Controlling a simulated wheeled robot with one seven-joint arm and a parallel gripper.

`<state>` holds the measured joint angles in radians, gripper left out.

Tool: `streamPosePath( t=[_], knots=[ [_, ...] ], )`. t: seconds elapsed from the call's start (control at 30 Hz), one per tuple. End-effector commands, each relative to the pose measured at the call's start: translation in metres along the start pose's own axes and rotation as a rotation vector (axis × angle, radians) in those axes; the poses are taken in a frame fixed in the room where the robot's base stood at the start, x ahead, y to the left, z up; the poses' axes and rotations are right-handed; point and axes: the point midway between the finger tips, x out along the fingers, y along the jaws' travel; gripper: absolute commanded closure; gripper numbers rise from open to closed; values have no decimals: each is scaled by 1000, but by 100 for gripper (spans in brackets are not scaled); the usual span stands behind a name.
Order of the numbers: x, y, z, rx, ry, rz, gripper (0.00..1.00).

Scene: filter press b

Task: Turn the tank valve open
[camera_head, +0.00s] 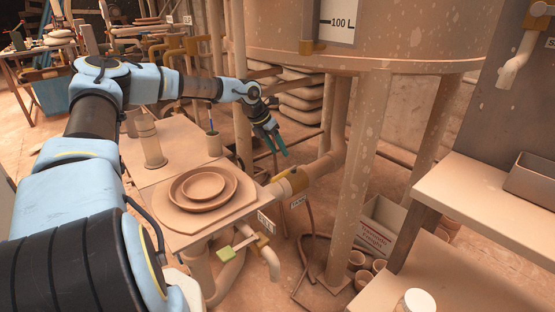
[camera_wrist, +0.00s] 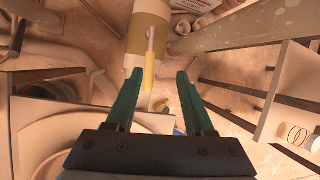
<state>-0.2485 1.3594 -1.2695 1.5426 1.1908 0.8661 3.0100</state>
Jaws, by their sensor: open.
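The tank valve (camera_head: 292,182) is an ochre-yellow body on the pipe that runs from the tank's foot, with a small label hanging below it. In the wrist view the valve body (camera_wrist: 148,32) is at the top centre. Its lever (camera_wrist: 149,68), pale with a yellow grip, lies along the pipe line and points down toward my gripper. My gripper (camera_head: 277,146) has teal fingers and hangs above and slightly left of the valve, apart from it. In the wrist view my gripper (camera_wrist: 158,76) is open and empty, with the lever's grip seen between and beyond the fingertips.
The large spattered tank (camera_head: 400,35) stands on legs at the centre right. A table (camera_head: 185,150) with round dishes (camera_head: 202,186) and cups is on the left. A shelf (camera_head: 480,205) is at the right.

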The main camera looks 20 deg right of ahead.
Motion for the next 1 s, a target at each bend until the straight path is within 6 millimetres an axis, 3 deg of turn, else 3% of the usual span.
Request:
streamPosePath(
  t=[0.33, 0.47, 0.63, 0.8, 1.0],
  knots=[
    [-5, -1, 2, 0, 0, 0, 47],
    [2, -8, 0, -10, 19, -2, 61],
    [53, -54, -20, -113, 155, 10, 80],
    [111, -103, -65, -307, 339, 126, 100],
    [141, -127, -110, -535, 433, 377, 100]
  ],
)
